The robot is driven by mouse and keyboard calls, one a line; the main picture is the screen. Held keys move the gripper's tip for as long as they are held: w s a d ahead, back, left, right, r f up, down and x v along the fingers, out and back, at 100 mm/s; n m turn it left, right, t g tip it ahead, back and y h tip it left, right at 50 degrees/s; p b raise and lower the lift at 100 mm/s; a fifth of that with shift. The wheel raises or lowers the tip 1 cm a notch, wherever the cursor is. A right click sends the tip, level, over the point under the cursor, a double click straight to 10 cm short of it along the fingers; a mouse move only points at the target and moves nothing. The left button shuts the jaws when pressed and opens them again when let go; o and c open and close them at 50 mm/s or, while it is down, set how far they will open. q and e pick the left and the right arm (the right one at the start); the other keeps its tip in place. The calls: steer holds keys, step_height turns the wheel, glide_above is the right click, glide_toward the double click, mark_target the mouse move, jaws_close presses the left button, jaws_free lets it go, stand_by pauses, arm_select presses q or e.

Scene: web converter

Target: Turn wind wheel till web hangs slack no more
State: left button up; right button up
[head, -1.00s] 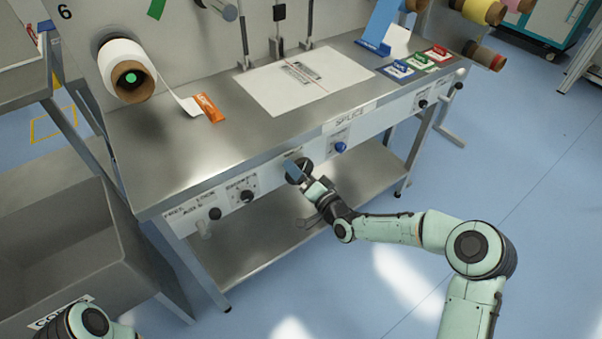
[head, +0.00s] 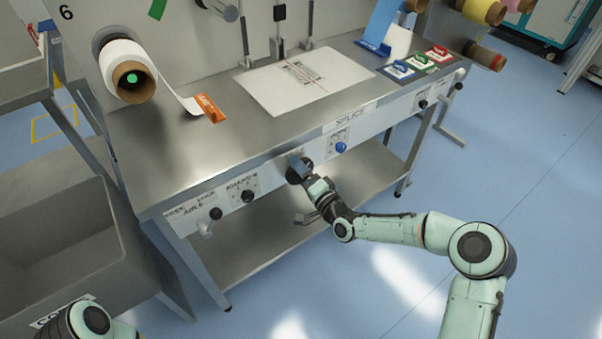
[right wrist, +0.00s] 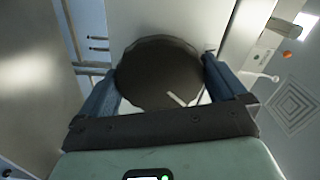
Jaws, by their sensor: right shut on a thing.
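The wind wheel is a dark round knob (head: 305,176) on the front panel of the steel bench. In the right wrist view it shows as a black disc (right wrist: 158,68) with a short white mark near its lower edge. My right gripper (head: 298,163) is shut on it, its blue fingers on either side of the rim in the right wrist view (right wrist: 163,82). A white web (head: 180,98) runs from a white roll (head: 118,62) down to an orange tab on the bench. A blue web (head: 384,22) comes down at the back right. My left gripper is out of view.
Other black knobs (head: 248,196) and a blue knob (head: 341,147) sit along the front panel. A white sheet (head: 305,82) lies on the bench top. A grey bin (head: 60,230) stands at left.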

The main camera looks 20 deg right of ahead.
steer(key=o, duration=0.6)
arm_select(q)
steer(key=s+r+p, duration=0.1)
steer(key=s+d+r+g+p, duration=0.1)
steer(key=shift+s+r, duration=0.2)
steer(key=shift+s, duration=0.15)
arm_select(e)
steer(key=v, duration=1.3)
steer(key=shift+s, duration=0.2)
